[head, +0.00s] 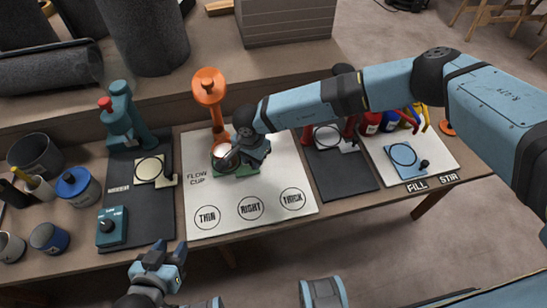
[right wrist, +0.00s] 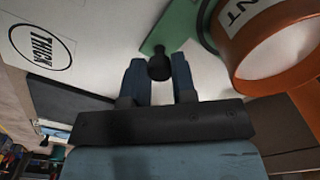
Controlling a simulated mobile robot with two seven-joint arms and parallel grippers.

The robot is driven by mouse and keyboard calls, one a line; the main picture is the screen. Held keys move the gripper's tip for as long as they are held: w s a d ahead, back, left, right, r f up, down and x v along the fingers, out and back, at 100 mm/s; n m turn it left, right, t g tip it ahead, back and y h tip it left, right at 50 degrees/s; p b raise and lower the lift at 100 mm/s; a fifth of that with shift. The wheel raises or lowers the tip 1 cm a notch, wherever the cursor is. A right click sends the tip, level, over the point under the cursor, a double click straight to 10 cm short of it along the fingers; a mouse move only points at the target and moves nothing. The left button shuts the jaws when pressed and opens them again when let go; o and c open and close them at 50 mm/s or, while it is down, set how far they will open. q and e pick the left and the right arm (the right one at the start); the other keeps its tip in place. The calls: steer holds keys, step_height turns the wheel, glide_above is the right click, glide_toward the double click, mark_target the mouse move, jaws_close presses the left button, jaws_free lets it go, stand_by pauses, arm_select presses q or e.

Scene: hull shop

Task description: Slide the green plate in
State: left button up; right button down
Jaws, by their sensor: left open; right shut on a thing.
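The green plate (head: 238,170) lies on the white flow cup board, partly hidden by my right gripper; it also shows in the right wrist view (right wrist: 176,22). Its black knob (right wrist: 159,66) stands between the fingers of my right gripper (right wrist: 160,72), which is shut on it. In the head view my right gripper (head: 246,158) is at the plate's right side. The orange flow cup (right wrist: 262,70) stands beside the knob, with part of the plate by its rim; how far the plate reaches under it is hidden. My left gripper (head: 163,258) is open and empty in front of the bench.
The orange stand (head: 209,88) rises behind the cup. The white board (head: 225,226) has empty THIN, RIGHT and THICK circles in front. A dark mat with a teal press (head: 124,118) is left; a dark mat (head: 343,172) and FILL/STIR board (head: 440,160) are right.

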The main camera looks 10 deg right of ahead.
arm_select(q)
steer(key=shift+d+r, duration=0.15)
steer(key=shift+d, duration=0.1)
arm_select(e)
steer(key=shift+s+a, duration=0.1)
steer(key=shift+a, duration=0.2)
steer(key=c, duration=0.9)
jaws_free()
steer(key=shift+a, duration=0.15)
steer(key=shift+c, duration=0.2)
arm_select(q)
steer(key=shift+a, duration=0.3)
arm_select(e)
steer(key=shift+r, duration=0.2)
arm_select(q)
steer(key=shift+p, duration=0.85)
arm_select(e)
step_height(320, 180, up, 14)
steer(key=shift+f, duration=0.25)
